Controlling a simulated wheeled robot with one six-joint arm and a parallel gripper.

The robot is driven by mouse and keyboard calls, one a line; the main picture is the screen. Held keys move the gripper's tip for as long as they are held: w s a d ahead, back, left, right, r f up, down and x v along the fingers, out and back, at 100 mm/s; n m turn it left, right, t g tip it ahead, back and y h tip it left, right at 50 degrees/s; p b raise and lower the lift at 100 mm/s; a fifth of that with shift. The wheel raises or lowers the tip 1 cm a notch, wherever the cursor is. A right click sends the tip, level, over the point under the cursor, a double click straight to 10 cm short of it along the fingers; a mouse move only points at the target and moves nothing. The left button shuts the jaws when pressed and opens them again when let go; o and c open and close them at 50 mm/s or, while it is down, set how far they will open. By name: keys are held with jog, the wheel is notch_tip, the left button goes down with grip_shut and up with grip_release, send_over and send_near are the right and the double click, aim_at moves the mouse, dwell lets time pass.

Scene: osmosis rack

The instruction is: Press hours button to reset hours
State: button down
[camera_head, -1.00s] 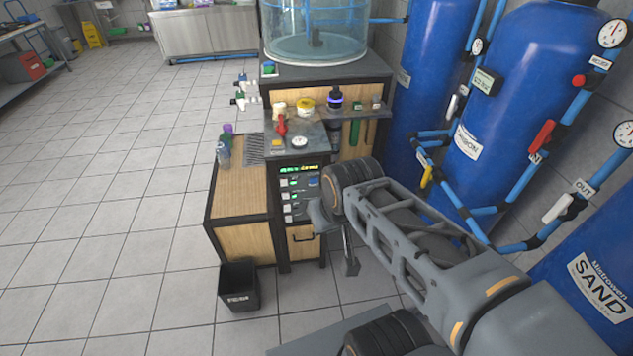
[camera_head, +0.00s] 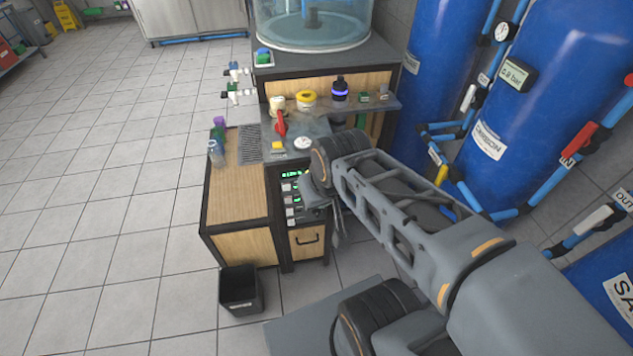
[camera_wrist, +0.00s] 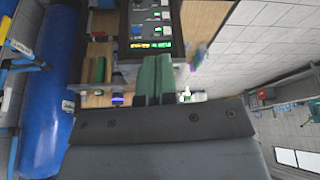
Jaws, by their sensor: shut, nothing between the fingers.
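The dark control panel (camera_head: 291,200) is on the front of the wooden cabinet, with lit green displays and a column of pale buttons. Its right side is partly hidden by my arm in the head view. In the wrist view the panel (camera_wrist: 148,28) is at the top centre, with lit displays and several small buttons; their labels are too small to read, so I cannot tell which is the hours button. My gripper (camera_wrist: 153,60) is shut and empty, its fingers pointing at the panel and overlapping its display edge in the picture. I cannot tell whether they touch it.
A worktop with a red-handled valve (camera_head: 280,124), a yellow-lidded jar (camera_head: 306,99) and a small gauge (camera_head: 303,143) sits above the panel. Blue tanks (camera_head: 500,110) and pipes stand at right. A black bin (camera_head: 239,290) is on the floor at front left. Open tiled floor lies left.

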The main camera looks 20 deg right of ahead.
jog(key=w+a+f+m+g+y+b, duration=0.1)
jog(key=w+a+f+m+y+b, duration=0.2)
jog(key=f+b, duration=0.55)
jog(key=w+f+m+g+y+b, duration=0.1)
jog(key=f+m+y+b, duration=0.35)
jog(key=f, duration=0.65)
jog(key=w+d+f+m+t+y+b, duration=0.2)
jog(key=w+d+f+m+t+b, duration=0.9)
jog(key=w+d+f+m+t, duration=0.1)
jog(key=shift+d+f+b, duration=0.3)
jog(key=shift+d, duration=0.15)
jog(key=shift+w, duration=0.2)
jog(key=w+d, duration=0.1)
jog(key=w, duration=0.7)
jog(key=shift+w+d, duration=0.2)
jog(key=shift+d, duration=0.15)
